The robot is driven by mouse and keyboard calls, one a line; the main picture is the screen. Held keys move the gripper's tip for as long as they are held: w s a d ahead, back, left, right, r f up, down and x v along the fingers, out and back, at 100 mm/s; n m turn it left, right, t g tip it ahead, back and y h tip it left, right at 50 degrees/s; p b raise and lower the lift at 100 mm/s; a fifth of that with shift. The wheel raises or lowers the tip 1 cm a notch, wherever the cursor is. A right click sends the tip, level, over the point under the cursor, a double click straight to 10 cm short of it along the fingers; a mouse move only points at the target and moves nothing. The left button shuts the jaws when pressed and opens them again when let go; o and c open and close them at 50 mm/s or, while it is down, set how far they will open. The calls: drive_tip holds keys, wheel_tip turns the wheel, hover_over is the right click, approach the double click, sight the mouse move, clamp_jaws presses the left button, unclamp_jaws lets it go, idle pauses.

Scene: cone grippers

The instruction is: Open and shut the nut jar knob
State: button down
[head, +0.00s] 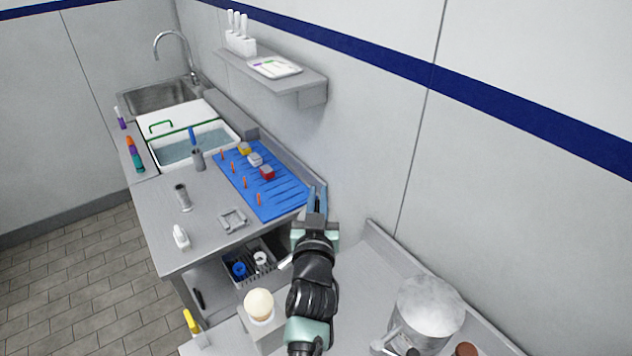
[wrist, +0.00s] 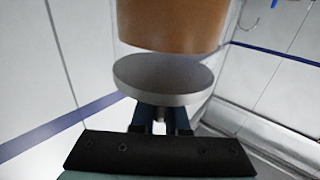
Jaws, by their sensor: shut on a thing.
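My gripper (head: 316,192) reaches away from me over the counter near the wall in the head view. In the wrist view its two dark blue fingers (wrist: 163,122) are shut on a small grey knob (wrist: 160,112), mostly hidden between them. The knob joins a flat round grey disc (wrist: 165,82) just past the fingertips. Beyond the disc is a brown cylinder (wrist: 172,22), which looks like the nut jar's contents; its top is cut off by the frame. A pale gap shows between disc and brown part. I cannot make out the jar in the head view.
A steel table with a blue mat (head: 262,180) lies beyond my gripper, with small coloured blocks and orange pegs on it. A metal pot (head: 430,305) stands at the lower right. An egg-like ball (head: 259,304) sits left of my arm. A wall shelf (head: 290,80) is above.

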drive_tip(key=shift+a+r+m+h+p, duration=0.2)
drive_tip(key=shift+m+h+p, duration=0.3)
drive_tip(key=shift+p, duration=0.4)
drive_tip(key=shift+d+m+h+p, duration=0.25)
drive_tip(key=shift+m+h+p, duration=0.25)
drive_tip(key=shift+h+p, duration=0.55)
drive_tip(key=shift+s+d+f+m+g+h+p, duration=0.15)
drive_tip(key=shift+m+g+h, duration=0.15)
drive_tip(key=shift+h, duration=0.2)
drive_tip(key=shift+w+d+m+g+h+p, duration=0.1)
drive_tip(key=shift+m+g+h+p, duration=0.1)
drive_tip(key=shift+m+h, duration=0.3)
drive_tip(key=shift+s+d+f+m+g+h+p, duration=0.1)
drive_tip(key=shift+m+g+h+p, duration=0.15)
drive_tip(key=shift+h, duration=0.3)
drive_tip(key=h+b, duration=0.1)
drive_tip(key=m+g+h+b, duration=0.1)
drive_tip(key=m+h, duration=0.1)
drive_tip(key=shift+d+f+m+g+b, duration=0.25)
drive_tip(key=shift+b, duration=0.15)
drive_tip(key=shift+s+d+m+g+h+b, duration=0.2)
drive_tip(key=shift+m+g+h+b, duration=0.55)
drive_tip(key=shift+h+b, duration=0.35)
drive_tip(key=shift+s+d+r+m+g+h+b, duration=0.1)
drive_tip(key=shift+r+m+g+h+b, duration=0.1)
drive_tip(key=shift+m+g+h+b, duration=0.15)
drive_tip(key=shift+r, duration=0.1)
drive_tip(key=c, duration=0.9)
unclamp_jaws()
